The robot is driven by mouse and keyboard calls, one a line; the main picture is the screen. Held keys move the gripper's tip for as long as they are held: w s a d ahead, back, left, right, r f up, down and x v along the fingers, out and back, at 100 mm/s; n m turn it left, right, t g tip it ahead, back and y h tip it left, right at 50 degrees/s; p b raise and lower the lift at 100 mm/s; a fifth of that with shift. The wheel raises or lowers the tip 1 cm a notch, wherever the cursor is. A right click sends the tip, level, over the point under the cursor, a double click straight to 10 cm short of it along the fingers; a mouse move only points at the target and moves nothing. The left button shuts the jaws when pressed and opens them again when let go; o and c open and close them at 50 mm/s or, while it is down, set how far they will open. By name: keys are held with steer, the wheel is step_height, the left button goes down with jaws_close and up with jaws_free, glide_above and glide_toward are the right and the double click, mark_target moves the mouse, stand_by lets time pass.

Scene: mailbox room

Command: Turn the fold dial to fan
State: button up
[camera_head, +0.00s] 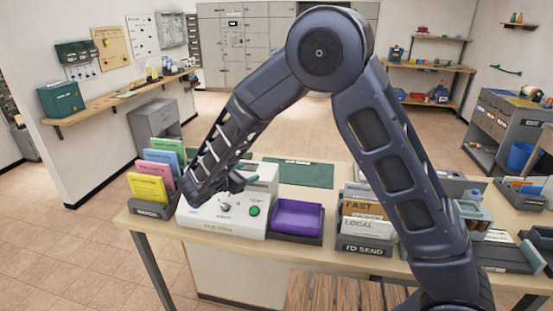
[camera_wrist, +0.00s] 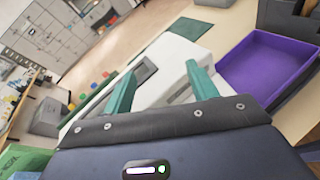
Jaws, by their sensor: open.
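The white folding machine (camera_head: 222,218) stands on the table, with a small dark dial (camera_head: 224,207) on its sloped front panel and a round green button (camera_head: 255,211) to the dial's right. The dial's labels and exact pointer direction are too small to read. My gripper (camera_head: 236,183) is above the machine, behind and above the dial, apart from it. In the wrist view my gripper (camera_wrist: 162,84) shows two green fingers spread wide with nothing between them. The machine's white top (camera_wrist: 172,62) lies beyond the fingers there; I cannot make out the dial in that view.
A purple tray (camera_head: 297,217) sits right of the machine, and it also shows in the wrist view (camera_wrist: 268,66). Coloured folders (camera_head: 149,187) stand to the machine's left. A "TO SEND" card holder (camera_head: 364,245) stands further right. A green mat (camera_head: 305,174) lies behind.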

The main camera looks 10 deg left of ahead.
steer(key=w+d+r+m+g+h, duration=0.1)
steer(key=w+d+r+m+g, duration=0.2)
steer(key=d, duration=0.6)
steer(key=shift+w+d+r+m+h, duration=0.35)
steer(key=shift+w+r, duration=0.2)
steer(key=shift+w, duration=0.45)
steer(key=d+r+m+g, duration=0.2)
steer(key=d+r+m, duration=0.15)
steer(key=d, duration=0.55)
steer(key=d+r+m+g+y, duration=0.1)
steer(key=d+r+m+g, duration=0.2)
steer(key=d, duration=0.7)
steer(key=d+r+m+g, duration=0.2)
steer(key=d+m, duration=0.2)
steer(key=d, duration=0.5)
steer(key=s+d+r+m+y, duration=0.1)
steer(key=s+d+m+y, duration=0.2)
steer(key=s+d+m, duration=0.4)
steer(key=s+d+r+m+t+y, duration=0.1)
steer(key=s+d+r+m+y, duration=0.1)
steer(key=s+d+m, duration=0.5)
steer(key=shift+s+d+y, duration=0.6)
steer(key=shift+d+y, duration=0.15)
steer(key=shift+d, duration=1)
steer(key=shift+r, duration=0.1)
steer(key=shift+c, duration=0.5)
